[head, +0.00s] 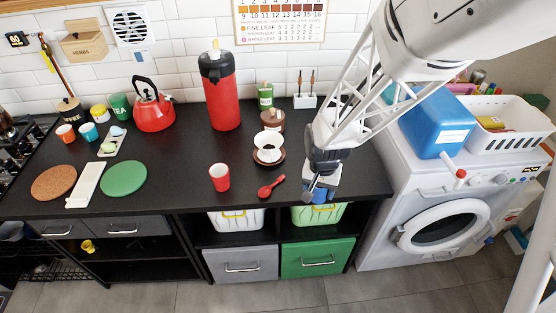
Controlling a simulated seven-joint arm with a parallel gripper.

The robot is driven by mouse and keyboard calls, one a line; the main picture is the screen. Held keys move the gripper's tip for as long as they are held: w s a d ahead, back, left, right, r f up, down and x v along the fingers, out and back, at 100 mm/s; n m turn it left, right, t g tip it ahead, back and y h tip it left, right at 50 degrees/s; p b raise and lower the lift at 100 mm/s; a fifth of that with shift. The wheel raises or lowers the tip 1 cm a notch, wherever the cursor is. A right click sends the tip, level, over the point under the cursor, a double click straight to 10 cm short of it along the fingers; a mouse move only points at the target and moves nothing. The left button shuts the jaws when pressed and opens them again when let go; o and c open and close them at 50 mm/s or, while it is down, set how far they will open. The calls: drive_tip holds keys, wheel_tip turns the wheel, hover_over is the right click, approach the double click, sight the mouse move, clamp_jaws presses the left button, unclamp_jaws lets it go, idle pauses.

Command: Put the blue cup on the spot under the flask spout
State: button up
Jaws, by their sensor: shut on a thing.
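The blue cup (320,196) is between the fingers of my gripper (321,186), at the front right of the black counter. The fingers cover much of the cup, and I cannot tell whether its base touches the counter. The flask (222,100) is tall and red with a black top, and stands at the back of the counter, left of my gripper. Its spout is too small to make out clearly. No marked spot shows on the counter at its foot.
A white cup on a brown saucer (268,150) stands in between. A red kettle (153,110) is left of the flask. The washing machine (440,190) stands right.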

drive_tip(key=shift+s, duration=0.45)
drive_tip(key=shift+w, duration=0.1)
drive_tip(key=w, duration=0.5)
drive_tip(key=w+f, duration=0.1)
drive_tip(key=w, duration=1)
drive_tip(key=shift+a+f, duration=0.3)
drive_tip(key=shift+f, duration=1.75)
drive_tip(key=shift+f, duration=0.2)
drive_tip(key=o, duration=1)
